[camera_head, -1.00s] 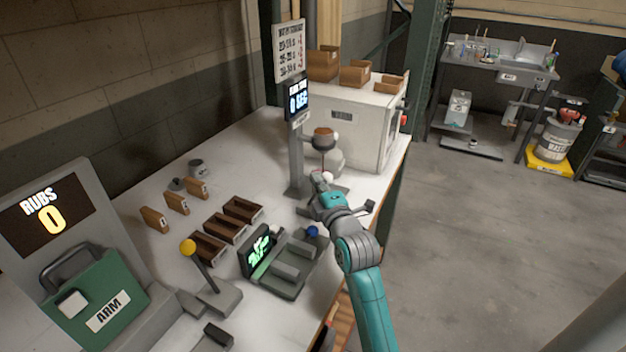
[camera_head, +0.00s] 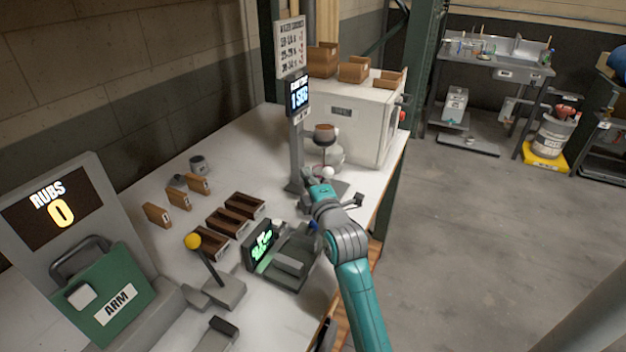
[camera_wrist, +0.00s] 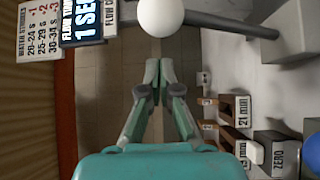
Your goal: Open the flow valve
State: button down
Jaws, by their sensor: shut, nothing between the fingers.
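The flow valve's white ball knob (camera_head: 328,172) sits low on the grey flow stand, below the brown cup (camera_head: 325,132). In the wrist view the white knob (camera_wrist: 160,15) ends a dark rod that runs right to a grey block (camera_wrist: 292,30). My gripper (camera_head: 313,184) is just left of and below the knob in the head view. In the wrist view my gripper (camera_wrist: 159,64) has its fingertips together, empty, with the knob just beyond them. Whether they touch is unclear. The flow time display (camera_head: 298,95) reads 1 SEC.
Brown trays (camera_head: 227,221), a yellow-knobbed lever (camera_head: 194,241) and a green ARM case (camera_head: 105,290) are to the left. A white oven-like box (camera_head: 365,120) stands behind the stand.

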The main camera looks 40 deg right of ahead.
jog(key=v, duration=0.9)
jog(key=shift+s+a+f, duration=0.15)
jog(key=shift+a+f, duration=0.2)
jog(key=shift+a, duration=0.2)
jog(key=shift+s, duration=0.1)
